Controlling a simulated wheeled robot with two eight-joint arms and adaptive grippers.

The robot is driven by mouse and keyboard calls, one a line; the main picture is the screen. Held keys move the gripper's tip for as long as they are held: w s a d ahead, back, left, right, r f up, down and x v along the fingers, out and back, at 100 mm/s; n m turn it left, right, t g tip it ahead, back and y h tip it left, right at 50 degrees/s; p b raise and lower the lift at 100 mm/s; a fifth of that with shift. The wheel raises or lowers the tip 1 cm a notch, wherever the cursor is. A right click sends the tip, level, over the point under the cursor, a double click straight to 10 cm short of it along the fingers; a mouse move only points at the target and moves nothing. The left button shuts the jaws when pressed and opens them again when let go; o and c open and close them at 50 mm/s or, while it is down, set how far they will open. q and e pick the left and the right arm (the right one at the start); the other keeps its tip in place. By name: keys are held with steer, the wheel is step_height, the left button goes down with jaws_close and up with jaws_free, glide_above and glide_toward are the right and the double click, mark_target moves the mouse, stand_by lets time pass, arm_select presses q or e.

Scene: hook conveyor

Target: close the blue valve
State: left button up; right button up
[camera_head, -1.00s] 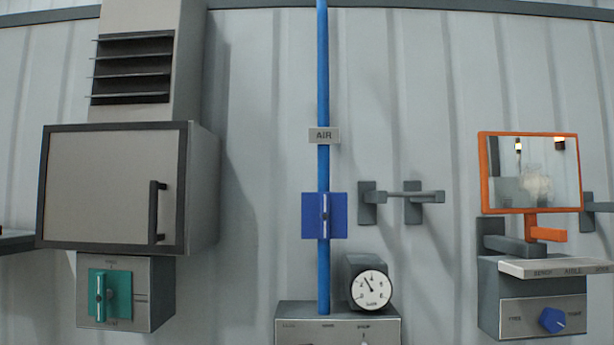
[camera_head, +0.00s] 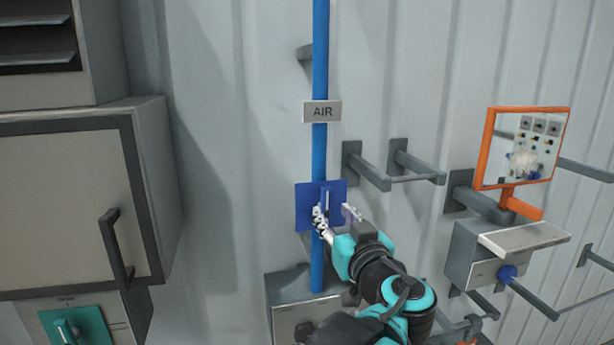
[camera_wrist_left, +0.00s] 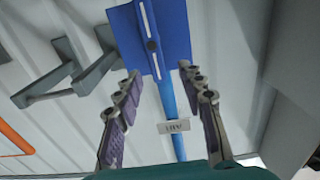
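The blue valve (camera_head: 304,206) is a flat blue plate on the vertical blue pipe (camera_head: 319,155), below the AIR label (camera_head: 322,111). Its narrow handle (camera_head: 325,200) with a white stripe stands upright, in line with the pipe. My left gripper (camera_head: 335,212) is at the plate's lower part, fingers open on either side of the handle's lower end. In the left wrist view the fingers (camera_wrist_left: 162,78) are apart, with the plate (camera_wrist_left: 176,30) and handle (camera_wrist_left: 147,25) just ahead. I cannot tell whether they touch the handle. My right gripper is out of view.
A cabinet (camera_head: 60,200) with a dark handle stands at the left, above a teal switch (camera_head: 75,328). Grey wall brackets (camera_head: 375,172) stick out right of the valve. An orange-framed mirror (camera_head: 522,150) and a box with a blue knob (camera_head: 507,273) are farther right.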

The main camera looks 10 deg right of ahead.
mark_target(327, 201)
arm_select(q)
steer(key=shift+w+d+r, duration=0.2)
steer(key=shift+w+d, duration=0.05)
steer(key=shift+w, duration=0.3)
steer(key=w+p, duration=0.1)
steer(key=w, duration=0.5)
steer(key=shift+w+a+f+p, duration=0.1)
steer(key=shift+w+a+p, duration=0.05)
steer(key=shift+p, duration=0.25)
jaws_close()
